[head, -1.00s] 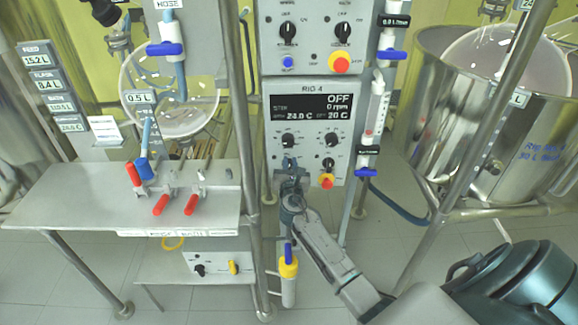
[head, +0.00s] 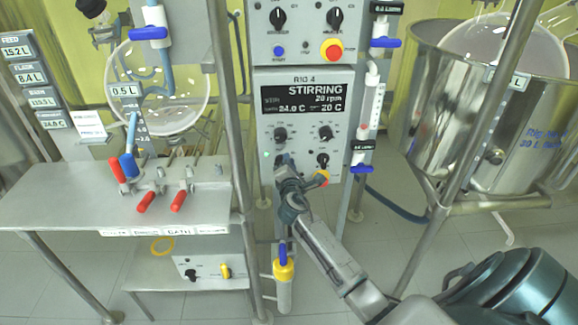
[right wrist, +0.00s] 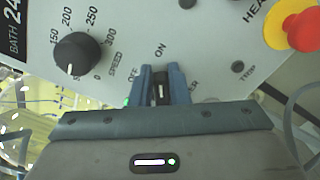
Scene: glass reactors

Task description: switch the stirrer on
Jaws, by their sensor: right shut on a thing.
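The RIG 4 control panel (head: 343,88) stands upright in the middle of the head view. Its dark display (head: 302,100) reads STIRRING, 20 rpm, with 24.0 C and 20 C below. My right gripper (head: 284,162) is at the panel's lower left. In the right wrist view its fingers (right wrist: 161,85) are shut on the small dark stirrer switch (right wrist: 160,90), between the OFF and ON labels. The fingers hide most of the switch. The black speed knob (right wrist: 75,54) is left of the fingers, with its white mark near 0. My left gripper is not in view.
A red and yellow stop button (head: 323,179) sits close to the right of my gripper. A steel shelf with red-handled valves (head: 180,200) is at the left. A large steel vessel (head: 540,120) is at the right. Metal posts (head: 242,130) stand beside the panel.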

